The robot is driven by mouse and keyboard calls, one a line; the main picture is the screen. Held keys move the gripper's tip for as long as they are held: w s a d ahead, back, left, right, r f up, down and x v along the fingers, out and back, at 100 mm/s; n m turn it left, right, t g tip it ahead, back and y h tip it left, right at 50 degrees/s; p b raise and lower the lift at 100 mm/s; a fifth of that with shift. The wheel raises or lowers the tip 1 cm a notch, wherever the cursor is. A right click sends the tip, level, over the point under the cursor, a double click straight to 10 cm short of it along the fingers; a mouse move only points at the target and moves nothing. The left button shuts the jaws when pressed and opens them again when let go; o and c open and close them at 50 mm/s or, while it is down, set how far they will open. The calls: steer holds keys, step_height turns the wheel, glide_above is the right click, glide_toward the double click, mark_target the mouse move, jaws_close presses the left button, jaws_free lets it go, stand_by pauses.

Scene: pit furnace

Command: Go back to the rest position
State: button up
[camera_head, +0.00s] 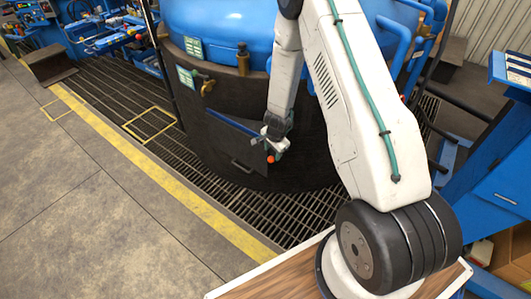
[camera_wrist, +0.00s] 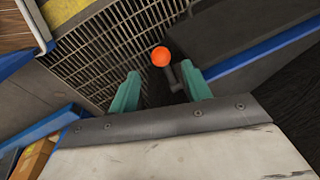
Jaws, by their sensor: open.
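My gripper (camera_head: 272,146) is at the front of the dark furnace body (camera_head: 235,130), by a small orange-red knob (camera_head: 270,159). In the wrist view my gripper (camera_wrist: 161,84) has two green fingers spread apart, with nothing held between them. The orange knob (camera_wrist: 161,56) shows just past the fingertips, on a short dark stem near the right finger. I cannot tell whether the stem touches that finger. My white arm reaches down from the upper middle in the head view.
The furnace has a blue upper part (camera_head: 215,25) and a brass fitting (camera_head: 243,60). Floor grating (camera_head: 150,110) with a yellow edge stripe (camera_head: 150,170) surrounds it. Open grey floor (camera_head: 70,220) lies left. A blue bench (camera_head: 110,40) is back left.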

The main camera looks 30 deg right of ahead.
steer(key=shift+a, duration=0.1)
stand_by(0.3)
steer(key=s+a+r+n+g+y, duration=0.1)
steer(key=s+a+n+g+y, duration=0.15)
steer(key=s+a, duration=0.2)
steer(key=s+a+r+n+g, duration=0.1)
steer(key=s+a+r+n, duration=0.15)
steer(key=r, duration=0.45)
steer(key=s+a+r+n+y, duration=0.1)
steer(key=s+r+n, duration=0.15)
steer(key=r, duration=0.45)
steer(key=s+a+r+n+g, duration=0.1)
steer(key=s+a+r, duration=0.1)
steer(key=s+r, duration=0.3)
steer(key=s+r+n+t+h, duration=0.1)
steer(key=s+r+n, duration=0.2)
steer(key=s+r, duration=0.7)
steer(key=s+r+n+t+h, duration=0.2)
steer(key=s+r, duration=0.8)
steer(key=r, duration=0.6)
steer(key=shift+a+n, duration=0.2)
steer(key=shift+n, duration=0.65)
steer(key=shift+t, duration=0.25)
